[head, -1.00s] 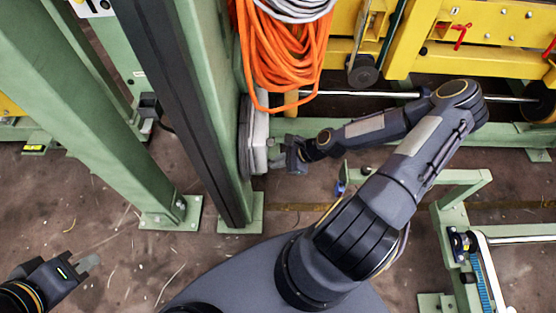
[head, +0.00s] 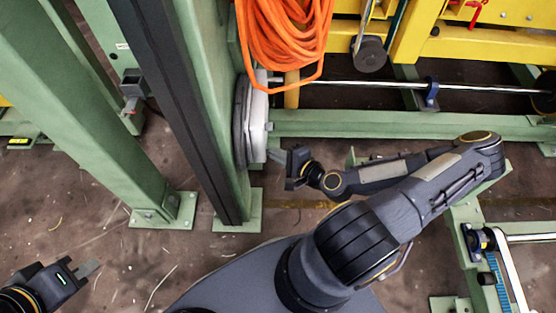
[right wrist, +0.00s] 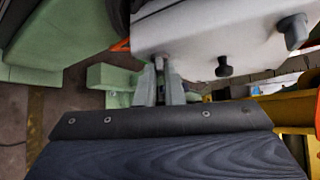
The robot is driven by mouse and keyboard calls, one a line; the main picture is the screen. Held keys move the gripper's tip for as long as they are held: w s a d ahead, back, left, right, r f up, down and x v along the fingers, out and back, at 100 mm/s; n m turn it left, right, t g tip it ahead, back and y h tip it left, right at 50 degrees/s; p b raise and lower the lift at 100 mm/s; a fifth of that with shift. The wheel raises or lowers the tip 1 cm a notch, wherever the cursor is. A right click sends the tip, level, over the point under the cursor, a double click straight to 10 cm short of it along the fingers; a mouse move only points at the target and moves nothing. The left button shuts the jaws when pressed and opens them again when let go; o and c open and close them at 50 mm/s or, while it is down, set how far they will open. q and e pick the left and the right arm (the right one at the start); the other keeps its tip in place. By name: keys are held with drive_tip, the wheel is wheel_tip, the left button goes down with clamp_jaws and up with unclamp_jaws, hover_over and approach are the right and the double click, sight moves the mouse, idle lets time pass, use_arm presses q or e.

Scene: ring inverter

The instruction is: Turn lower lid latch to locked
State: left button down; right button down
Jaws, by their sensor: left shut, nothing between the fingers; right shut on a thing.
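The pale grey lid (head: 258,125) of a box is mounted on the side of a green post in the head view. In the right wrist view the lid (right wrist: 190,27) fills the top, with a dark knob (right wrist: 223,68) and a grey stub on it. My right gripper (head: 276,154) is at the lid's lower end. In the right wrist view its fingers (right wrist: 160,82) are shut on a small latch (right wrist: 159,62) at the lid's edge, mostly hidden between them. Its turn angle cannot be told. My left gripper (head: 92,267) is shut and empty, low on the left, away from the lid.
Orange cable (head: 280,45) hangs above the lid. Green posts (head: 85,120) stand to the left. A green beam (head: 400,125) and a metal shaft run behind my right arm. A green frame with a blue belt (head: 494,280) is at lower right.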

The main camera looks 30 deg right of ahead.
drive_tip(key=shift+a+f+n+t+b, duration=0.15)
drive_tip(key=shift+n+t+b, duration=0.8)
drive_tip(key=shift+b, duration=1.15)
drive_tip(key=shift+f+n+t+b, duration=0.25)
drive_tip(key=shift+n+t+b, duration=0.65)
drive_tip(key=shift+b, duration=1.15)
drive_tip(key=c, duration=1.5)
unclamp_jaws()
drive_tip(key=shift+c, duration=0.2)
drive_tip(key=shift+s, duration=0.1)
drive_tip(key=v, duration=0.7)
drive_tip(key=shift+s+p, duration=0.35)
drive_tip(key=shift+p, duration=0.05)
drive_tip(key=shift+f, duration=0.15)
